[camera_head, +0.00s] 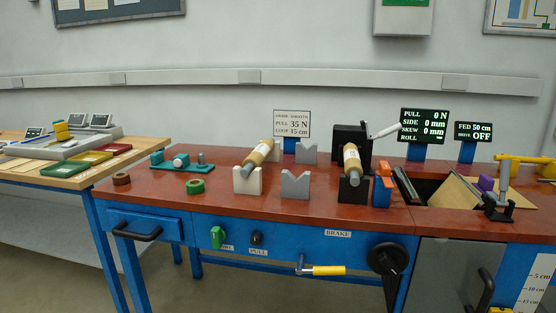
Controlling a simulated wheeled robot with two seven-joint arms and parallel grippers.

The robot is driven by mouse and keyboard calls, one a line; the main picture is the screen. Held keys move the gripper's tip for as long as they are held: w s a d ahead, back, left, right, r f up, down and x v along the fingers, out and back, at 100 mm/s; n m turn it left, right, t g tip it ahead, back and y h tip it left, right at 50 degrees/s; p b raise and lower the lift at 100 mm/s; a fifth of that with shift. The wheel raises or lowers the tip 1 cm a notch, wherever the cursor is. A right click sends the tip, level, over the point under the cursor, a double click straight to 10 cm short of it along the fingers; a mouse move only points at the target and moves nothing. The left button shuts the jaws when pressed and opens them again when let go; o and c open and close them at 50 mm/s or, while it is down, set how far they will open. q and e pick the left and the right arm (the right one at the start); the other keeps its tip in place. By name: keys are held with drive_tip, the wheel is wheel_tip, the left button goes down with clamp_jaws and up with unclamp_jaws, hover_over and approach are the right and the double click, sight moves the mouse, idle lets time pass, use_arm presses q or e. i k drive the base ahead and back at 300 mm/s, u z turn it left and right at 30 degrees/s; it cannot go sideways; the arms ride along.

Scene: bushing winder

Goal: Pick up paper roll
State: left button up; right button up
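One tan paper roll (259,153) with a grey core and a pale label lies across light V-shaped blocks (247,181) at the middle of the red-brown bench. Its near end points down and left in the picture. A second tan roll (352,158) with a label sits in a black holder (353,190) to its right, beside a black block with a lever. An empty grey V-block (295,184) stands between the two. Neither of my grippers shows in the head view.
A teal fixture (182,162), a brown ring (121,179) and a green ring (195,187) are at the bench's left. Orange and blue blocks (382,186) stand right of the black holder. Signs stand at the back. A yellow-handled crank (328,270) sticks out in front.

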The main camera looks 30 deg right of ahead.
sight(353, 168)
drive_tip(key=u, duration=2.5)
drive_tip(key=k, duration=1.85)
drive_tip(key=z, duration=1.55)
